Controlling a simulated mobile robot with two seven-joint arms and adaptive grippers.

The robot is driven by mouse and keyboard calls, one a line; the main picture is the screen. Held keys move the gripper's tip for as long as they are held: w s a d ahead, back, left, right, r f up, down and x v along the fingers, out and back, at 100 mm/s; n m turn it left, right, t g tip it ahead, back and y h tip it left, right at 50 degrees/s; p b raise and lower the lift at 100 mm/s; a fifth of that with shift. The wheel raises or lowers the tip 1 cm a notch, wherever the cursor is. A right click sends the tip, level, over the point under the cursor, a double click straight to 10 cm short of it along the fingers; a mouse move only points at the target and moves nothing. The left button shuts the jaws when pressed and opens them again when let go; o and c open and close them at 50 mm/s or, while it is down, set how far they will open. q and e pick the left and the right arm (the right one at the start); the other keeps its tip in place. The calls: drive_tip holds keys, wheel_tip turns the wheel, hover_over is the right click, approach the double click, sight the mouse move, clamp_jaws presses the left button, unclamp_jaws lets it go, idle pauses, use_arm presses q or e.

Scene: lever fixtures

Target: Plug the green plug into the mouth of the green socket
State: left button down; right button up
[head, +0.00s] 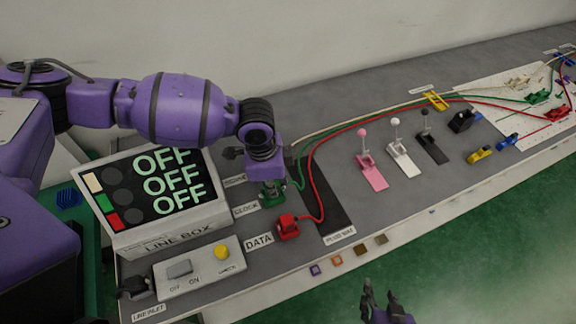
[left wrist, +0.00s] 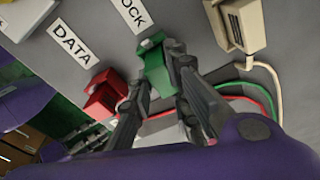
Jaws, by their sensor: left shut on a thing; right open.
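The green plug (left wrist: 157,72) is between the fingertips of my left gripper (left wrist: 161,80), which is shut on it. A green cable leads away from it. The green socket (left wrist: 150,43) shows at the plug's far end beside the CLOCK label, close to or touching it. I cannot tell how deep the plug sits in the mouth. In the head view the green parts (head: 272,193) are under my left wrist, which hides much of them. My right gripper (head: 384,300) is open and empty, low in front of the bench.
A red connector (head: 288,227) with a red cable stands by the DATA label. A cream connector (left wrist: 240,22) is on the other side. The line box (head: 165,205) reads OFF three times. Pink, white and black levers (head: 400,150) stand to the right, beyond the dark plug mat (head: 333,205).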

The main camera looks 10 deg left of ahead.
use_arm(q)
drive_tip(key=shift+f, duration=0.6)
drive_tip(key=c, duration=1.6)
unclamp_jaws()
drive_tip(key=shift+o, duration=0.2)
drive_tip(key=shift+r, duration=0.15)
wheel_tip(320, 180, up, 12)
drive_tip(key=a, duration=0.1)
drive_tip(key=shift+s, duration=0.3)
